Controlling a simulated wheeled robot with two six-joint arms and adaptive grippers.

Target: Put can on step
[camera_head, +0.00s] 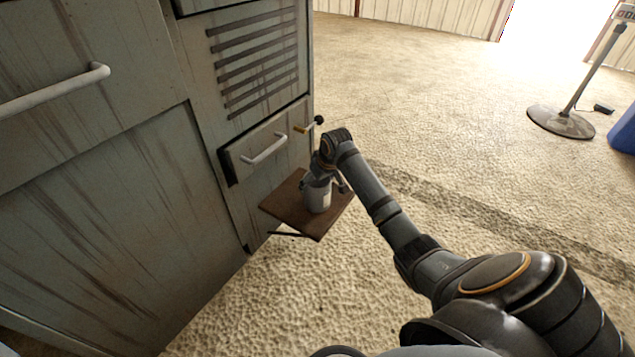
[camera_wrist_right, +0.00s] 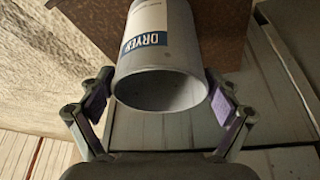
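A grey-white can (camera_head: 317,198) stands upright on the brown wooden step (camera_head: 282,208) on the cabinet's side. In the right wrist view the can (camera_wrist_right: 160,55) shows its open, hollow end and a blue-and-white label with lettering. My right gripper (camera_head: 324,186) is over the can, its fingers on either side of it. In the wrist view the fingers (camera_wrist_right: 162,100) are spread, with a small gap between the pads and the can's wall. The step (camera_wrist_right: 223,25) also shows behind the can there. My left gripper is not in view.
The grey cabinet (camera_head: 100,200) with handles and a vent rises left of the step. A small drawer (camera_head: 265,145) with a white handle is just above it. The floor to the right is open, with a stand (camera_head: 562,122) far off.

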